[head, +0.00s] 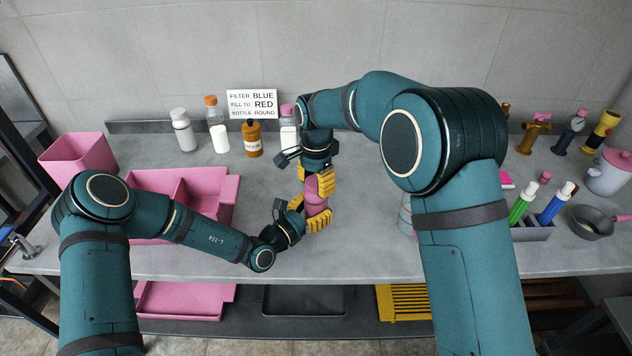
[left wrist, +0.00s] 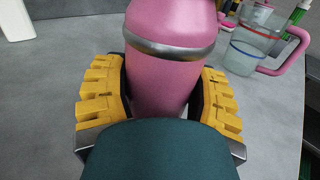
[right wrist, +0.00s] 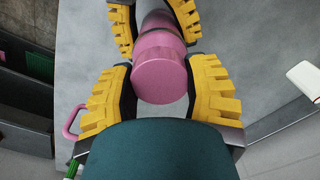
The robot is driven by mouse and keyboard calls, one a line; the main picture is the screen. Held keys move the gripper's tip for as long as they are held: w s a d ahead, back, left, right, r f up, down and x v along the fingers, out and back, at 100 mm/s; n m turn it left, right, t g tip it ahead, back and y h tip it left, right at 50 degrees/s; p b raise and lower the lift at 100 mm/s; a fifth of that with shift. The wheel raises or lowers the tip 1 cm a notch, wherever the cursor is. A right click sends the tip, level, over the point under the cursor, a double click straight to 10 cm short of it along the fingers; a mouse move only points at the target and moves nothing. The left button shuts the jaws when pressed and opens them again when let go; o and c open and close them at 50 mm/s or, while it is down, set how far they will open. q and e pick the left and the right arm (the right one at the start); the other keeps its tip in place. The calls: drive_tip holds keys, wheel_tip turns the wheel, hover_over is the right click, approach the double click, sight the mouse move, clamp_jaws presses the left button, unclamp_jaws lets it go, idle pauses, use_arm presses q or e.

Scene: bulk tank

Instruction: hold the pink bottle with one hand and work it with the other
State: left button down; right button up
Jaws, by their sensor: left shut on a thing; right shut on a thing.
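The pink bottle (head: 315,197) stands near the middle of the grey bench, with a metal band around it. My left gripper (head: 308,218) is shut around its lower body; the left wrist view shows the pink bottle (left wrist: 165,75) between the yellow finger pads. My right gripper (head: 318,184) comes from above and is shut on the bottle's pink top. In the right wrist view the round pink top (right wrist: 160,75) sits between the yellow fingers, with the left gripper's pads just beyond. Whether the top is loose from the body cannot be told.
A clear jug with a pink handle (left wrist: 255,45) stands close by. A pink divided tray (head: 215,185) is left; a pen holder (head: 530,232) and a pan (head: 592,222) are right.

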drive_tip(key=n, duration=0.9)
drive_tip(key=shift+n, duration=0.4)
drive_tip(key=n, duration=0.3)
drive_tip(key=shift+n, duration=0.4)
drive_tip(key=n, duration=0.7)
drive_tip(key=shift+n, duration=0.3)
drive_tip(key=n, duration=0.7)
drive_tip(key=shift+r, duration=0.1)
drive_tip(key=shift+r, duration=0.2)
drive_tip(key=shift+r, duration=0.9)
